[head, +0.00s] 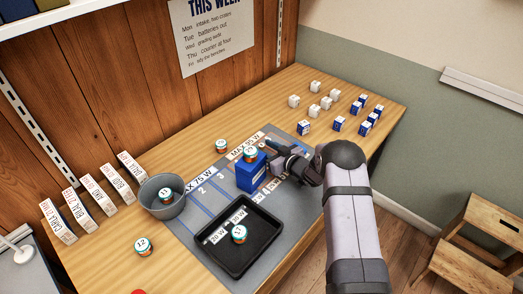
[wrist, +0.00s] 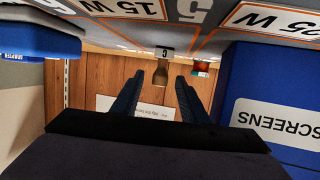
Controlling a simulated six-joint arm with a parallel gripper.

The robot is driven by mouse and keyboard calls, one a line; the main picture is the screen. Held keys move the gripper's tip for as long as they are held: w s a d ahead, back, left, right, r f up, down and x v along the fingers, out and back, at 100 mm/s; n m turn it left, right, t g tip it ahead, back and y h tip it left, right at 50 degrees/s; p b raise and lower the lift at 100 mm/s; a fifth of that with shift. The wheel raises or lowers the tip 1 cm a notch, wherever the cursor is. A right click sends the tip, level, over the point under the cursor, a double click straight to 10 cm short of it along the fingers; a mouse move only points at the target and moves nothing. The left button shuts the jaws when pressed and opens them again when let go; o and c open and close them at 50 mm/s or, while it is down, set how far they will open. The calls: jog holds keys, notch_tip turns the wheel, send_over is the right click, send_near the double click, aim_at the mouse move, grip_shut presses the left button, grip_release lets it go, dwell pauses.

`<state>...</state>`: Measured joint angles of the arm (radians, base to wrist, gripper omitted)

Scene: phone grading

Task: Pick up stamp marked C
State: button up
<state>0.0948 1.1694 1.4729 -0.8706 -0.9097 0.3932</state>
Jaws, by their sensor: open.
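The stamp marked C (wrist: 164,53) shows in the wrist view as a small block with a C label and a tan handle (wrist: 160,76). It is near the middle top, in the gap between my fingers and a little beyond their tips. My gripper (wrist: 156,88) is open and empty, its two dark fingers on either side of the line to the stamp. In the head view my gripper (head: 270,147) is low over the grey mat, beside a blue box. I cannot make out the stamp in the head view.
The blue box (head: 250,173) marked SCREENS in the wrist view (wrist: 265,90) stands close beside my gripper. A black tray (head: 228,269), a grey bucket (head: 174,187) and several small boxes (head: 340,124) are around. A small jar (head: 221,146) stands behind.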

grip_shut()
jog(key=shift+r, duration=0.1)
dwell(0.4)
